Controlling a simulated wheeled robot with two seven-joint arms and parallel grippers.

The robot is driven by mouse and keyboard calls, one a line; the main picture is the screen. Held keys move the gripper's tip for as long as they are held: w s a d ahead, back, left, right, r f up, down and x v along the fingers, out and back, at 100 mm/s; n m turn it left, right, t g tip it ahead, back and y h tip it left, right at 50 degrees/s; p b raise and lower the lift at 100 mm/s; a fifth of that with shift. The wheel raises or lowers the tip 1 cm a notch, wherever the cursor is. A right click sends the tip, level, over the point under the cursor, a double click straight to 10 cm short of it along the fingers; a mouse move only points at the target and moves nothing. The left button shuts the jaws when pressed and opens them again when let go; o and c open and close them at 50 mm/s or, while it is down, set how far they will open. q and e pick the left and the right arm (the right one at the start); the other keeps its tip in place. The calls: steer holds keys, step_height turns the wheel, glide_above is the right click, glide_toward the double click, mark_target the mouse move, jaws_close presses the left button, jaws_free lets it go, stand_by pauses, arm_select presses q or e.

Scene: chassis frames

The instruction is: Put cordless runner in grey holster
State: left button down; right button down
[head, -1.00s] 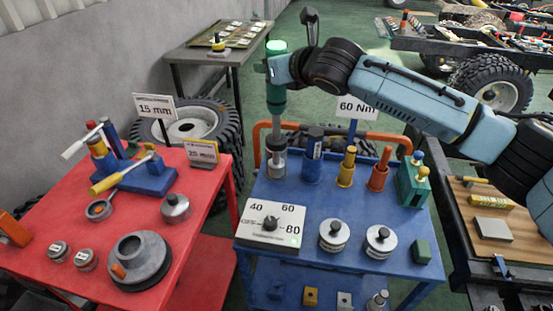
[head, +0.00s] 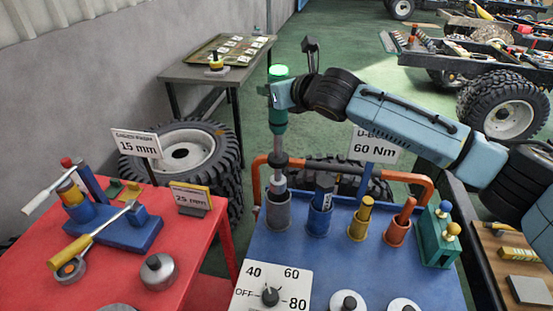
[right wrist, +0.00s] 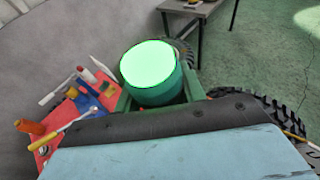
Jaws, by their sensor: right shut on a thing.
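The cordless runner (head: 278,118) is a green upright tool with a glowing green top, a dark collar and a silver lower end. My right gripper (head: 274,94) is shut on its upper body. The grey holster (head: 278,212) is a short round cup at the back left of the blue cart top. The runner's silver end is in line with the holster's mouth; I cannot tell whether it is inside or just above. In the right wrist view the runner's glowing top (right wrist: 149,64) faces the camera and the holster is hidden. My left gripper is out of view.
Blue (head: 320,214), yellow (head: 360,218) and orange (head: 399,228) holsters holding tools stand in a row to the right. A dial panel (head: 270,290) lies in front. An orange rail (head: 256,182) runs behind. A red table (head: 110,285) with tools is at left.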

mark_target(281, 142)
step_height(281, 142, down, 14)
steer(key=shift+f+b, duration=0.1)
steer(key=shift+b, duration=0.2)
steer(key=shift+f, duration=0.1)
stand_by(0.3)
steer(key=c, duration=0.8)
jaws_free()
steer(key=shift+f, duration=0.15)
steer(key=shift+c, duration=0.2)
steer(key=v, duration=1.2)
steer(key=shift+p, duration=0.3)
